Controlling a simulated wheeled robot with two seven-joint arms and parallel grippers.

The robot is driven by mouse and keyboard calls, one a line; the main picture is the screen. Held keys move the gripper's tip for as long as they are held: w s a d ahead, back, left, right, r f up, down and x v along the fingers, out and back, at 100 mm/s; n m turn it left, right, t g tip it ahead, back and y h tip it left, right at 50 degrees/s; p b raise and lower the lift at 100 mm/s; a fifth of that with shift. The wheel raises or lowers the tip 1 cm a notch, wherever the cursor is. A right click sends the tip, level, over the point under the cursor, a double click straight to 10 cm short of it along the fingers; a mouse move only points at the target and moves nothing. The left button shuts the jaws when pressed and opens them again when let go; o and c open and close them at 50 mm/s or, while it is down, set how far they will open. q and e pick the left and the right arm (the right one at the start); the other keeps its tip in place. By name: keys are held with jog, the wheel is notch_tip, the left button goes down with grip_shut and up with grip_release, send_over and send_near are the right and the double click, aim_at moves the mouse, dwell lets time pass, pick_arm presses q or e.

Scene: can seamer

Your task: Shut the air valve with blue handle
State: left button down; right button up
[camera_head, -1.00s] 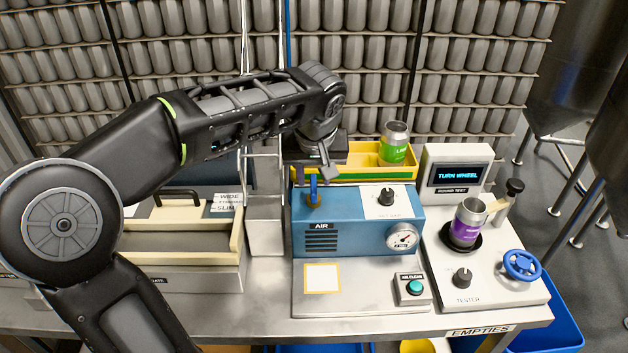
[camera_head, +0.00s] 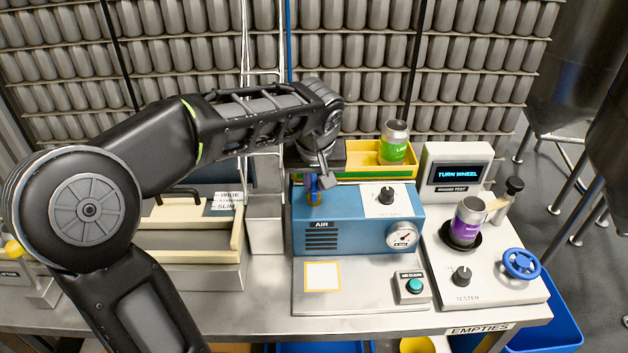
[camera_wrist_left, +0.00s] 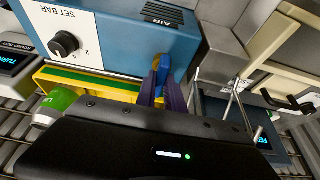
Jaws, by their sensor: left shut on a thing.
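The valve's lower part is mostly hidden. My right gripper is in neither view.
A yellow tray (camera_head: 362,157) with a green-labelled can (camera_head: 394,142) stands behind the box. On the right is a tester (camera_head: 487,285) with a purple can (camera_head: 466,222), a blue wheel (camera_head: 521,264) and a screen reading TURN WHEEL. A wooden-edged rack (camera_head: 195,257) stands left.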

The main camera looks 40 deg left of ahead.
pick_arm(q)
jog(key=shift+m, duration=0.3)
dwell(0.5)
jog(key=m, duration=0.2)
jog(key=m+h+b, duration=0.1)
jog(key=m, duration=0.1)
jog(key=shift+a+t+h, duration=0.2)
jog(key=shift+t+h, duration=0.1)
jog(key=m+h+b, duration=0.1)
jog(key=m+h, duration=0.1)
jog(key=m, duration=0.3)
jog(key=shift+a+m+b, duration=0.1)
jog(key=shift+m+b, duration=0.2)
jog(key=m+h, duration=0.1)
jog(key=m, duration=0.2)
jog(key=shift+a+m+b, duration=0.1)
jog(key=shift+m+b, duration=0.2)
jog(key=shift+b, duration=0.1)
jog(key=m+g+h, duration=0.1)
jog(key=m, duration=0.3)
jog(key=shift+w+h, duration=0.1)
jog(key=shift+h, duration=0.2)
jog(key=c, duration=1.4)
grip_release()
jog(key=shift+g, duration=0.3)
jog(key=shift+c, duration=0.2)
jog(key=shift+a+r, duration=0.1)
jog(key=shift+r, duration=0.05)
